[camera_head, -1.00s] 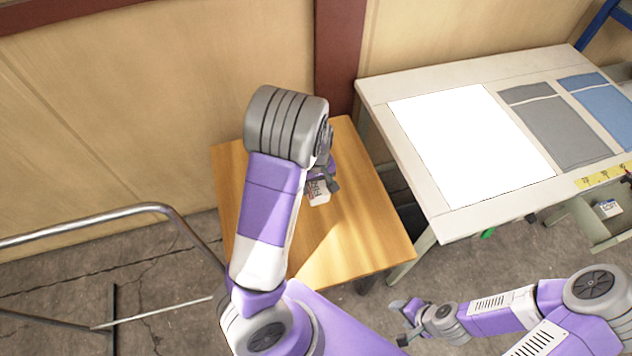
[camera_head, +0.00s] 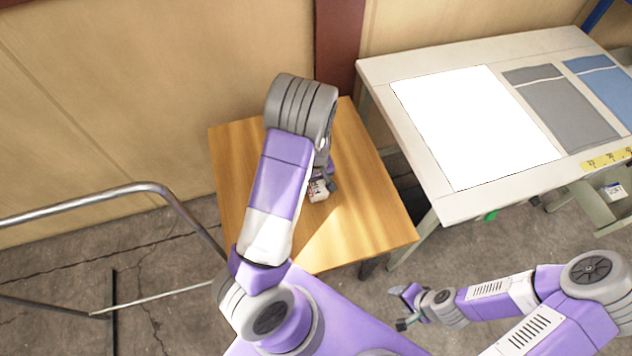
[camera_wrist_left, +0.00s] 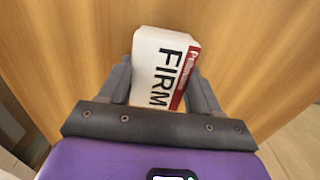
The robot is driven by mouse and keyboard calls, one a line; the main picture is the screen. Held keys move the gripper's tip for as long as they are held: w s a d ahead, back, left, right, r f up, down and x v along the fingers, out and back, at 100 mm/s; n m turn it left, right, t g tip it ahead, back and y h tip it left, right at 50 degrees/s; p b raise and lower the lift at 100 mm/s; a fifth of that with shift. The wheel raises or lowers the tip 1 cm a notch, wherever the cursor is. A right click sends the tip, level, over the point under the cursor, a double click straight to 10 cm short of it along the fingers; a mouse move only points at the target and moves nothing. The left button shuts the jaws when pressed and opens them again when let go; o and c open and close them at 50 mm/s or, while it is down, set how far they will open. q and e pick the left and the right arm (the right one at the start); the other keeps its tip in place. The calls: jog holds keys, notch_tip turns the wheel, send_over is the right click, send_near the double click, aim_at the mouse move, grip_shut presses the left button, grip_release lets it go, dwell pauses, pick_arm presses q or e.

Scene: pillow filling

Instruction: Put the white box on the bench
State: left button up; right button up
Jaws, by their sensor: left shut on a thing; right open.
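The white box (camera_head: 319,190) has a red band and dark print. In the left wrist view the white box (camera_wrist_left: 160,68) shows the word "FIRM" and sits between the fingers of my left gripper (camera_wrist_left: 165,85). My left gripper (camera_head: 325,186) is shut on it, over the wooden bench (camera_head: 365,225). I cannot tell whether the box touches the bench top. My left arm hides part of the bench and of the gripper. My right gripper (camera_head: 404,306) is open and empty, low at the right, away from the bench.
A pale worktable (camera_head: 455,207) stands to the right, with a white sheet (camera_head: 470,125), a grey cloth (camera_head: 562,110) and a blue cloth (camera_head: 605,85). A metal rail (camera_head: 90,203) stands at the left. The bench's front right part is clear.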

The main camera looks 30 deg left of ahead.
aim_at(316, 183)
pick_arm(q)
jog(key=o, duration=1.1)
jog(key=shift+f, duration=0.15)
notch_tip(316, 183, up, 12)
jog(key=p, duration=0.3)
jog(key=shift+r+p, duration=0.2)
jog(key=shift+p, duration=0.15)
